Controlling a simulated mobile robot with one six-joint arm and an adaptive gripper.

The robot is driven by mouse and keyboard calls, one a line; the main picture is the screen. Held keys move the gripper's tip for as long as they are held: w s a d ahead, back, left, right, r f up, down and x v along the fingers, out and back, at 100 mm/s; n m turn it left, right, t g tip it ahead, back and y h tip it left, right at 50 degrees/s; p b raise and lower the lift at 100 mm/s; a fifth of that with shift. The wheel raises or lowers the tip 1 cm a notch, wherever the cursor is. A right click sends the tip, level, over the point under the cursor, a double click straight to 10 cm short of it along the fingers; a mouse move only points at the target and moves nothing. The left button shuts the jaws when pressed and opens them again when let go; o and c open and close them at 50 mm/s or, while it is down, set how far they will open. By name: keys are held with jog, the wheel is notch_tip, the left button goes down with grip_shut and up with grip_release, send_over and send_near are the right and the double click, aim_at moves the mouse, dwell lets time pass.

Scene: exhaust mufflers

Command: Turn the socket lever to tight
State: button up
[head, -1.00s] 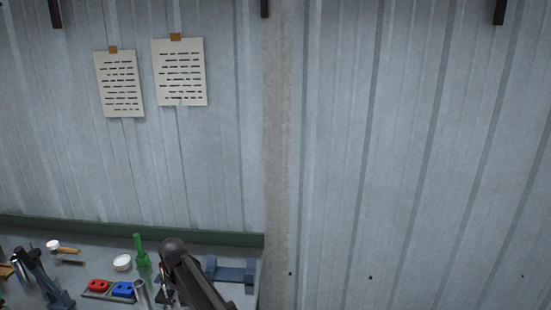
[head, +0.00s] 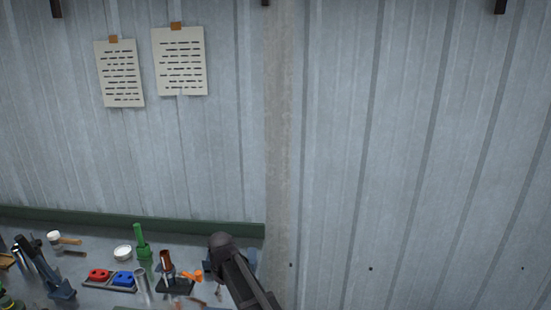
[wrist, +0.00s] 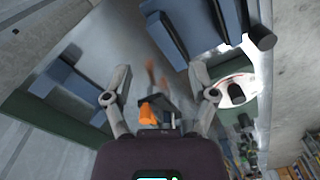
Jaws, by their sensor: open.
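In the head view, an upright copper-brown pipe socket (head: 167,264) stands on a black base (head: 176,287). An orange lever (head: 192,275) sticks out to its right. In the wrist view, an orange piece (wrist: 149,113), apparently the lever, shows low between my fingers, partly behind the gripper body. My gripper (wrist: 160,87) is open, its two fingers spread wide. I cannot tell whether it touches the orange piece. My gripper's fingers are not clear in the head view, where my dark arm covers the bench right of the lever.
A blue cradle (wrist: 190,30) lies close to my fingers in the wrist view. On the bench are a green bottle-shaped item (head: 142,245), red (head: 99,274) and blue (head: 123,278) blocks, a metal tube (head: 142,284) and a white bowl (head: 122,253). A corrugated wall stands behind.

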jog(key=s+d+f+m+b, duration=0.2)
jog(key=s+d+m, duration=0.1)
jog(key=d, duration=0.7)
jog(key=s+d+f+m+b, duration=0.2)
jog(key=s+d+f+m, duration=0.1)
jog(key=d, duration=0.8)
jog(key=s+d+f+m+b, duration=0.2)
jog(key=s+d+m, duration=0.3)
jog(key=d, duration=0.6)
jog(key=shift+s+d+f+b, duration=0.25)
jog(key=shift+s+b, duration=0.05)
jog(key=shift+b, duration=0.2)
dwell(0.5)
